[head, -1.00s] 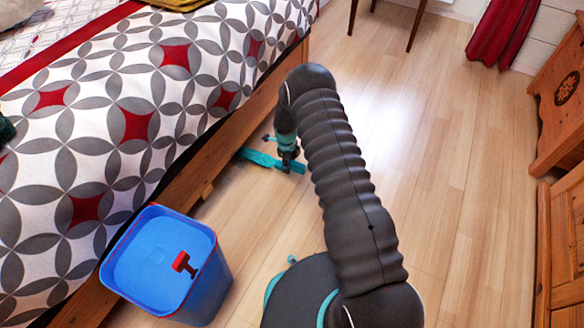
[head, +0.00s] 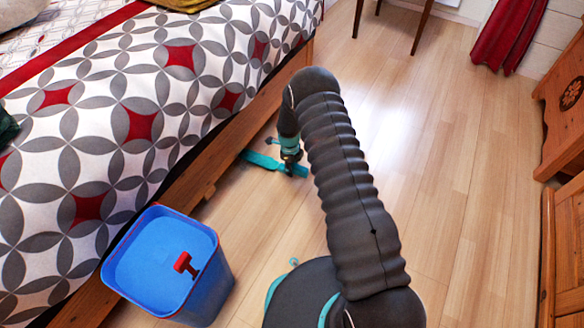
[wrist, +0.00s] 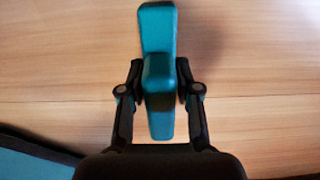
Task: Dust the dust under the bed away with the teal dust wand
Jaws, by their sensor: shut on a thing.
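The teal dust wand (head: 262,160) is held low, close to the wooden floor beside the bed (head: 140,125). Its left end reaches to the bed's lower side rail, and whether it passes under the rail is hard to tell. My gripper (head: 291,165) is shut on the wand. In the wrist view, both fingers of my gripper (wrist: 160,88) press on the wand's raised middle part, and the wand (wrist: 158,28) runs lengthwise up the picture. The space under the bed is hidden by the rail and bedspread, and no dust shows.
A blue bin (head: 215,290) with a red handle-like piece (head: 184,263) stands against the bed in front. Wooden cabinets (head: 566,240) line the right side. Chair legs (head: 420,28) and a red curtain (head: 508,35) are at the back. The floor (head: 440,150) between is clear.

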